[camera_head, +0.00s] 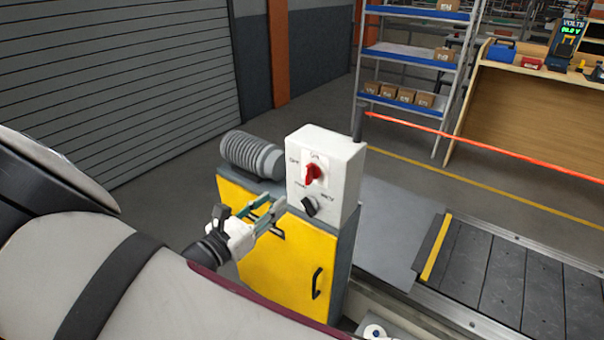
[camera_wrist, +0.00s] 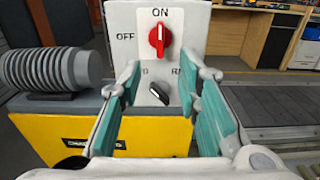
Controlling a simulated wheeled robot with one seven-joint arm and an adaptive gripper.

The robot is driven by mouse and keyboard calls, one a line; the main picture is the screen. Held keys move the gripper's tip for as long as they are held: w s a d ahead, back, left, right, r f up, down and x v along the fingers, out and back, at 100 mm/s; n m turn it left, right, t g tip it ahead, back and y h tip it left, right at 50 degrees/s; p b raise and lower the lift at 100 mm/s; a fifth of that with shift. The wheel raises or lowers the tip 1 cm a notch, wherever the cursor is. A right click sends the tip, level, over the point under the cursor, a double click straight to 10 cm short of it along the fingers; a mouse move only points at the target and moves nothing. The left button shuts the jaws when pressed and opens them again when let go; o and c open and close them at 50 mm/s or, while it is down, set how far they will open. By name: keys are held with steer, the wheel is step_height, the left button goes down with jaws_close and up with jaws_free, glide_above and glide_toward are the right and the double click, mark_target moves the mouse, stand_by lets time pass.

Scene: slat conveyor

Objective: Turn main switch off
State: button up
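The main switch is a red rotary knob (camera_head: 313,174) on the front of a white control box (camera_head: 350,173). In the wrist view the red knob (camera_wrist: 160,38) stands upright, with its pointer toward ON above it; OFF is printed to its left. A black selector knob (camera_head: 309,206) sits below it, turned at a slant, and it also shows in the wrist view (camera_wrist: 159,93). My gripper (camera_head: 268,209) is in front of the box, to the lower left of the red knob. Its green-padded fingers are apart with nothing between them, and they point toward the box.
The box stands on a yellow cabinet (camera_head: 285,262) beside a grey ribbed motor (camera_head: 252,154). The slat conveyor (camera_head: 510,290) runs off to the right. A red rope (camera_head: 480,146) stretches right from a post by the box. Shelves (camera_head: 409,102) stand behind, past clear floor.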

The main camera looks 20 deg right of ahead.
mark_target(306, 175)
steer(key=x, duration=1.3)
steer(key=shift+w+d, duration=0.15)
steer(key=shift+d, duration=0.2)
jaws_close()
